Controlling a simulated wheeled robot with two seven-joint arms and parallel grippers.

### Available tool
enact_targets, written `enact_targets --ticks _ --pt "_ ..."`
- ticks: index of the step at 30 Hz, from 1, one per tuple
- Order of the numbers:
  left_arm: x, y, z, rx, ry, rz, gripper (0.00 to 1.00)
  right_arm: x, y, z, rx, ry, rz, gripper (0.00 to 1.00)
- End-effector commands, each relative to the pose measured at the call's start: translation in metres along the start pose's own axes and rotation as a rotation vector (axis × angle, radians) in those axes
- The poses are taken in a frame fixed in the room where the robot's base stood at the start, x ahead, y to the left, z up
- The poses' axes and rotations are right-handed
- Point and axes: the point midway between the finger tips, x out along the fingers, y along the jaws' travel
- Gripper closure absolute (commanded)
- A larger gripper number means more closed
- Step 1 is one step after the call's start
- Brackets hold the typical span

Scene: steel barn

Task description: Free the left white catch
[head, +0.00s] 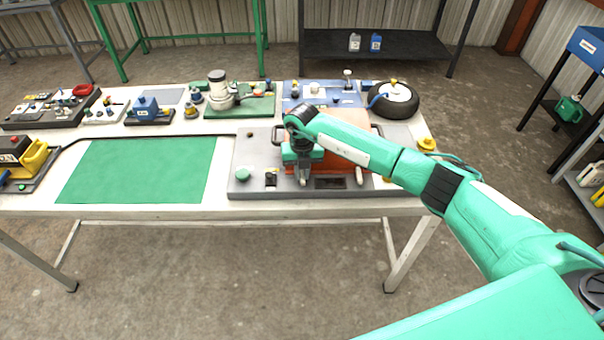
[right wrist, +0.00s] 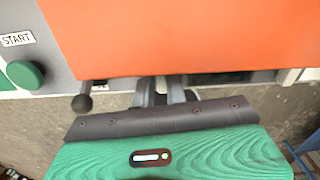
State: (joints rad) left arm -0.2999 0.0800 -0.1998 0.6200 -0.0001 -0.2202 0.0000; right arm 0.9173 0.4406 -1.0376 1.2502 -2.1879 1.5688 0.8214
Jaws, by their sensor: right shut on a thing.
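An orange lid or box (head: 335,160) sits on a grey base plate (head: 245,153) at the front of the table. It fills the top of the right wrist view (right wrist: 180,35). A white catch (head: 359,175) shows on its front right side. My right gripper (head: 304,180) reaches down at the front left of the orange part, where the left white catch is hidden behind the fingers. In the right wrist view the fingers (right wrist: 163,93) are close together at the orange edge, shut on what appears to be that catch. My left gripper is out of view.
A green button (right wrist: 25,74) with a START label and a black-knobbed lever (right wrist: 83,102) are left of my fingers. A green mat (head: 140,170) leaves free room on the left. A wheel (head: 393,100) and several devices stand behind.

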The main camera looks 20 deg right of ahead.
Motion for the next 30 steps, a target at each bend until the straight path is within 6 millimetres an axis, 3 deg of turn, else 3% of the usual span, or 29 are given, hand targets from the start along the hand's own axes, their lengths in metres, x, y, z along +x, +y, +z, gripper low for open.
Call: enact_targets --ticks 19,21,30 --pt "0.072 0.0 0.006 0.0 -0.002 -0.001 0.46 0.004 -0.002 0.002 -0.581 -0.004 -0.001 1.0" --pt "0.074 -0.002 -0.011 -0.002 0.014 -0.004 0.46 0.005 -0.003 0.002 -0.647 -0.003 -0.001 1.0" --pt "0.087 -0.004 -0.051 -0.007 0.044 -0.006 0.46 0.004 -0.004 0.003 -0.933 -0.003 -0.001 1.0"
